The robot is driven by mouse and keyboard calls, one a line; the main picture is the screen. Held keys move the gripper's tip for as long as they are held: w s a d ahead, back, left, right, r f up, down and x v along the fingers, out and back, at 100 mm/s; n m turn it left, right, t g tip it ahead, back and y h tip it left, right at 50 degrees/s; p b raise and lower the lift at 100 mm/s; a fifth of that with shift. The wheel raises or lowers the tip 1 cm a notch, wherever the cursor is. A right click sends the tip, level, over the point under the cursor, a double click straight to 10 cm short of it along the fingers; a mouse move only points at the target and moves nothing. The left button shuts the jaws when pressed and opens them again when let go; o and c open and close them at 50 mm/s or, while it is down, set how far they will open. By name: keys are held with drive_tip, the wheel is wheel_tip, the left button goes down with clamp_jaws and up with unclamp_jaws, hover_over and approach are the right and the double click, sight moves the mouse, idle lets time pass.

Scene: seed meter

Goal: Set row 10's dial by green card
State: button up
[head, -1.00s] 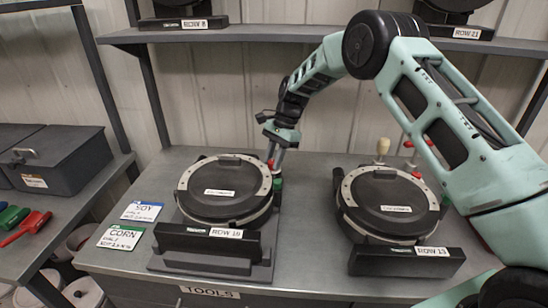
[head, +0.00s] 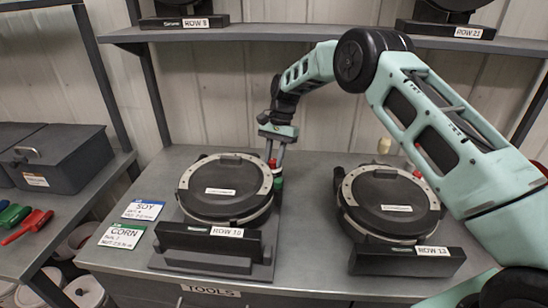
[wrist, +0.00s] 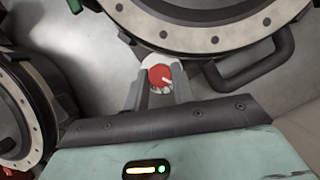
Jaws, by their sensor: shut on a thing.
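The row 10 meter (head: 226,190), a round black unit with a pale bolted ring, sits on the left of the bench, with its ROW 10 label (head: 226,232) in front. My gripper (head: 275,158) points down at its back right side. In the wrist view its fingers are shut on a red dial knob (wrist: 160,76) with a white mark, beside the meter's ring. The fingers hide part of the knob, and I cannot read its setting. The green card (head: 122,236), headed CORN, lies left of the meter; its small print is hard to read.
A blue SOY card (head: 143,210) lies behind the green one. A shelf (head: 300,34) runs above the bench. A dark box (head: 62,160) and coloured tools (head: 27,226) are at left.

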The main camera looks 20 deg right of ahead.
drive_tip(key=o, duration=0.7)
